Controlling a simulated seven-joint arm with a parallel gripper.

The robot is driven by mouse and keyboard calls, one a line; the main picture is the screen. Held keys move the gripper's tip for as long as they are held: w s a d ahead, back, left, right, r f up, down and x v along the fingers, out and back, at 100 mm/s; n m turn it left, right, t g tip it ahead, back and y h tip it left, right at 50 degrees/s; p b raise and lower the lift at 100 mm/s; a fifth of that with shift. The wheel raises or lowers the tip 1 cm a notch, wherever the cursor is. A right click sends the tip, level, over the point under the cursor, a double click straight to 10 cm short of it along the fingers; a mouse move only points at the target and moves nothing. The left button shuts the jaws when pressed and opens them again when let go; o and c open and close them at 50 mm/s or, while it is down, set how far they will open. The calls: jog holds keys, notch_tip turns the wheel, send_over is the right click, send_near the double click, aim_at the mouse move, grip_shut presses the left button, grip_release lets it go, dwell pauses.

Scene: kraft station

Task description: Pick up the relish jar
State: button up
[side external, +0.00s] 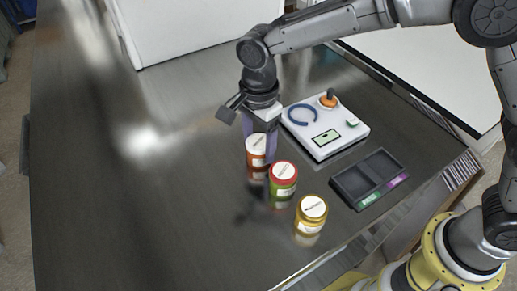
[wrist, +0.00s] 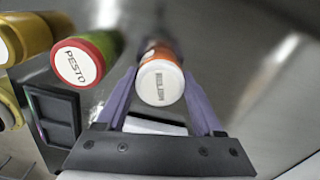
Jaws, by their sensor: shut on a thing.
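The relish jar (wrist: 161,84) has a white lid with lettering and an orange body. In the wrist view it sits between the two purple fingers of my gripper (wrist: 163,97), which are shut on its sides. In the side view the relish jar (side external: 257,150) is at the end of the row of jars farthest from the camera, with my gripper (side external: 264,143) coming down on it from above. A reflection shows below the jar; I cannot tell whether its base touches the metal table (side external: 150,220).
The red-lidded pesto jar (side external: 283,180) stands close beside the relish jar, and a yellow jar (side external: 311,212) stands beyond it. A dark two-compartment tray (side external: 368,180) and a white panel with an orange knob (side external: 325,128) lie to the right. The table's left side is clear.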

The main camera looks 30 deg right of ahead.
grip_shut()
jog(key=shift+r, duration=0.1)
